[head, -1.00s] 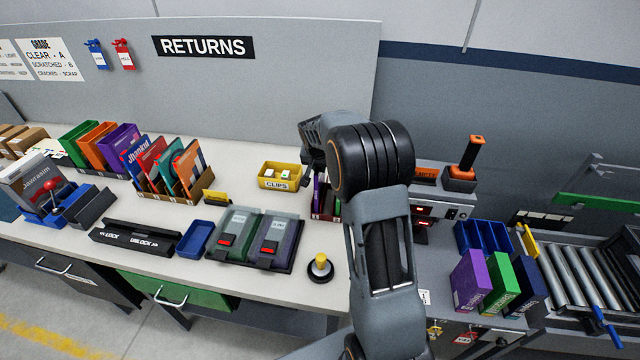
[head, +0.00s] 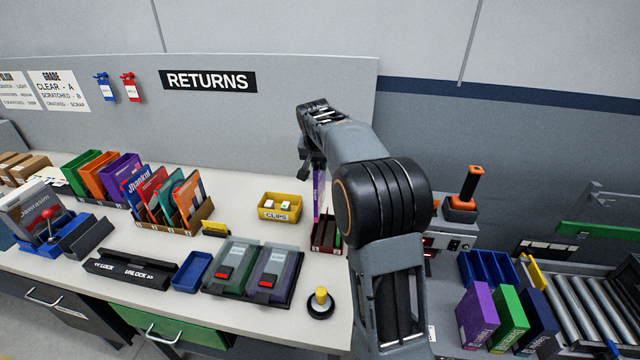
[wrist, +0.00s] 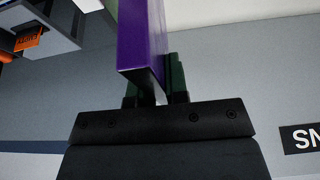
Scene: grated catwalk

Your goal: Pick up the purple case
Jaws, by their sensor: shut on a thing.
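A thin purple case (head: 317,195) hangs upright below my gripper (head: 318,164) in the head view. My gripper is shut on it. The wrist view shows the purple case (wrist: 138,42) between the two dark fingers (wrist: 155,88). Under it stands a small dark red rack (head: 326,247) with slots. The case's lower end is above or just at the rack's top; I cannot tell which. My arm hides part of the rack's right side.
A yellow clips bin (head: 281,213) stands left of the rack. A cardboard rack of cases (head: 180,226) and several bins are farther left. On the right are an orange-handled lever (head: 467,185), purple, green and navy boxes (head: 501,312) and a roller conveyor (head: 583,290).

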